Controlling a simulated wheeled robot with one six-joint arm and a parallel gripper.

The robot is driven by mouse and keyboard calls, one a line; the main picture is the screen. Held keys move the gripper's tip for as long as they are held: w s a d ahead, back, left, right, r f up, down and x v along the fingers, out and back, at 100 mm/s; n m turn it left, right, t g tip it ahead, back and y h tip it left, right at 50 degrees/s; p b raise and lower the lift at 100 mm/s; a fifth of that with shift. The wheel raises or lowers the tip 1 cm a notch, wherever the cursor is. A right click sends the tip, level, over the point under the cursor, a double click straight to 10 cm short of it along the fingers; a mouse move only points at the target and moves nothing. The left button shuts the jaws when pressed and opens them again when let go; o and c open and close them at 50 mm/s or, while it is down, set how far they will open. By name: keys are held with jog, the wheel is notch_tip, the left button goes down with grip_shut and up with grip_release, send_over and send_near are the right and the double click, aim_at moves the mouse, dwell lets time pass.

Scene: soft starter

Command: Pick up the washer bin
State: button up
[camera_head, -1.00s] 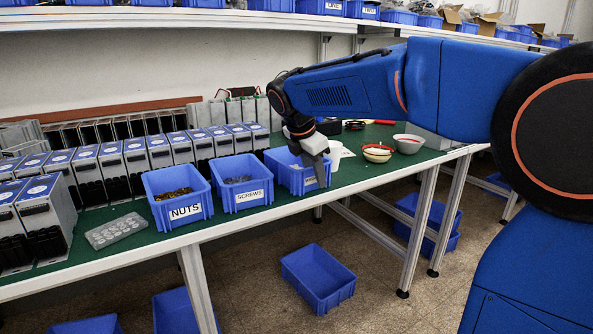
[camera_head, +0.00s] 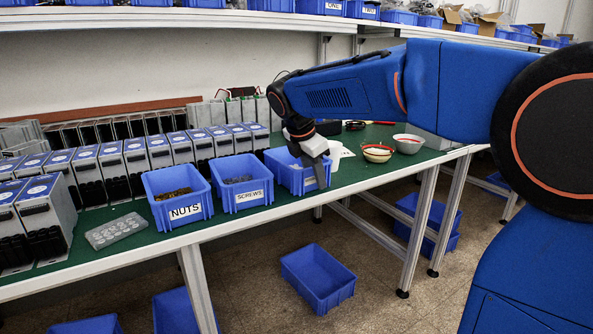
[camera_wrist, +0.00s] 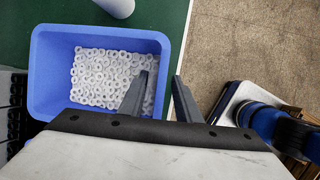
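The washer bin (camera_head: 284,176) is a blue open box at the right end of a row of three on the green table. In the wrist view the bin (camera_wrist: 48,80) holds many pale ring-shaped washers (camera_wrist: 103,75). My gripper (camera_head: 320,172) is at the bin's front right side and hides part of its label. In the wrist view my gripper (camera_wrist: 161,88) is open, with one finger over the inside of the bin and the other beyond its right wall. I cannot tell whether either finger touches the wall.
The screws bin (camera_head: 241,186) and nuts bin (camera_head: 177,196) stand to the left. Bowls (camera_head: 408,144) and a white cup (camera_head: 335,154) are to the right. Boxed units (camera_head: 110,165) line the back. An empty blue bin (camera_head: 318,277) lies on the floor.

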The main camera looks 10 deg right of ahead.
grip_shut()
jog(key=shift+r, duration=0.15)
jog(key=shift+r, duration=5.1)
